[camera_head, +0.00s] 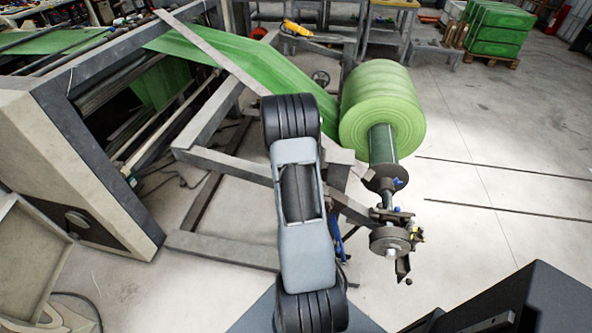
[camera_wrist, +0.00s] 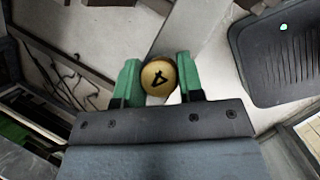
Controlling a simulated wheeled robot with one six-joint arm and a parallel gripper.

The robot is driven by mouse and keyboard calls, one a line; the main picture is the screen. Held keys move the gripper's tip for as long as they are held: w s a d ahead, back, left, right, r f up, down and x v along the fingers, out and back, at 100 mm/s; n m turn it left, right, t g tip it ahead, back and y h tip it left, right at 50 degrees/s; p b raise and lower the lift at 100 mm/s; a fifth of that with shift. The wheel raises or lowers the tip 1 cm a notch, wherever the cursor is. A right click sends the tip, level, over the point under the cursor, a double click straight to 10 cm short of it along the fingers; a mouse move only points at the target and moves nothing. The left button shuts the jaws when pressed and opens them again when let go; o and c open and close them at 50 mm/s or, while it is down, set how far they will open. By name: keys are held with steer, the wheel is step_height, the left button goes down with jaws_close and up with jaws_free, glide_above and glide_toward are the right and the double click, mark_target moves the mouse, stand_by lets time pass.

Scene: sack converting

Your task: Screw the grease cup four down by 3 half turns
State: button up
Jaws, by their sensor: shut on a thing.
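The grease cup four (camera_wrist: 159,77) shows in the wrist view as a round brass-coloured cap with a dark "4" on its face. The "4" is turned well away from upright. My gripper (camera_wrist: 158,80) has its two green fingers on either side of the cap and is shut on it. The cup's lower part and its seat are hidden beneath the cap. In the head view my arm covers the area, and neither the cup nor the fingertips can be seen.
A machine frame (camera_head: 222,165) stands around the work area. A green film roll (camera_head: 381,105) sits on a shaft to the right, with a brake disc (camera_head: 389,240) at its near end. Open floor lies further right. A green stack (camera_head: 497,30) stands at the back.

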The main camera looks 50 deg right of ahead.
steer(key=m+g+y+p, duration=0.1)
steer(key=m, duration=0.1)
steer(key=m+g+p, duration=0.1)
steer(key=m+p, duration=0.1)
steer(key=m, duration=0.1)
steer(key=shift+s+g+y, duration=0.1)
steer(key=shift+g+y, duration=0.2)
steer(key=shift+y, duration=0.1)
steer(key=m+y, duration=0.1)
steer(key=m, duration=0.1)
steer(key=m+g+y, duration=0.1)
steer(key=m, duration=0.1)
steer(key=shift+d+f+m+g, duration=0.1)
steer(key=shift+m+g, duration=0.2)
steer(key=o, duration=0.9)
steer(key=shift+y, duration=0.3)
